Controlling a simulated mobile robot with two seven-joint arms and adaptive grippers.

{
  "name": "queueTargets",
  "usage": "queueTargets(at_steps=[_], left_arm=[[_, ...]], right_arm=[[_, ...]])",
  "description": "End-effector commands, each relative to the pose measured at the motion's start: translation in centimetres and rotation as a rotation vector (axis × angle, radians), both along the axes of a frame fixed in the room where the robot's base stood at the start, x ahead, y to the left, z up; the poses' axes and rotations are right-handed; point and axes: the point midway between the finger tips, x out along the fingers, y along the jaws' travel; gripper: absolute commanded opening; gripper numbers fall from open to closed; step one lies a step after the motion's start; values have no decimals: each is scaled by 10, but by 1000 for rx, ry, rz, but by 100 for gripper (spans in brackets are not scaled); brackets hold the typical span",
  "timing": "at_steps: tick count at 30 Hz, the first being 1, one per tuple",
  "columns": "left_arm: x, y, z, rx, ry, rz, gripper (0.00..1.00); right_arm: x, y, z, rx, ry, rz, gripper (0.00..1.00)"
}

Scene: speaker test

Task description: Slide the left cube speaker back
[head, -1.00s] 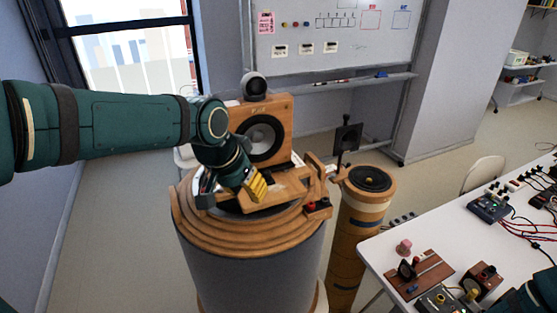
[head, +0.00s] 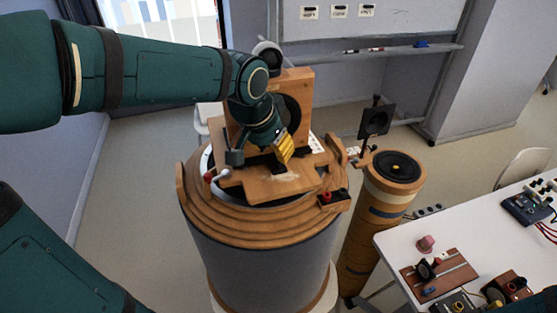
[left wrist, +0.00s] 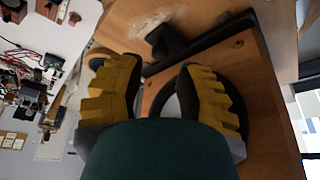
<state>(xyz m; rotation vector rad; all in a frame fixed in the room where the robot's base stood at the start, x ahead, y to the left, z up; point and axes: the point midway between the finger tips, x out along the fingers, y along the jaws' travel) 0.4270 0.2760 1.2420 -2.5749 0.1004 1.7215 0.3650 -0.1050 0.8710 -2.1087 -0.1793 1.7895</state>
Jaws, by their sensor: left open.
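A wooden cube speaker (head: 303,88) with a dark round driver stands upright at the back of the large round drum (head: 255,240). A small ball-shaped unit (head: 267,57) sits on its top. My left gripper (head: 262,153) is open just in front of the speaker and covers part of the driver. Its two yellow-padded fingers (left wrist: 160,85) are apart in the left wrist view, facing the wooden front (left wrist: 262,110), a black ring and a black bar. Whether they touch the speaker I cannot tell. My right gripper does not show.
A slimmer column (head: 385,200) with a black speaker top stands to the right of the drum. A white table (head: 400,245) with electronics and small parts is at the right. A whiteboard (head: 385,20) is behind. Red and black terminals (head: 333,196) sit on the drum's front right edge.

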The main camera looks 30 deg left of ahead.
Motion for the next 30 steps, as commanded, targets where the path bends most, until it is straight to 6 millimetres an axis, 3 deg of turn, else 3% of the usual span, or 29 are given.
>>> queueTargets(at_steps=[3, 9, 21, 22, 25, 30], left_arm=[[8, -1, -22, 0, 4, -1, 34], [17, -1, -43, 0, 2, 0, 34], [20, -2, -49, 0, 0, 0, 34], [20, -2, -49, 0, 0, 0, 38], [20, -2, -49, 0, 0, 0, 3], [20, -2, -49, 0, 0, 0, 0]], right_arm=[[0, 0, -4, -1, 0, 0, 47], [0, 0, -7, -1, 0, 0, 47], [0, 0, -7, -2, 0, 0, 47], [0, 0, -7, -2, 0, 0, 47], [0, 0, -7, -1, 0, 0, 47], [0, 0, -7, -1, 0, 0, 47]])
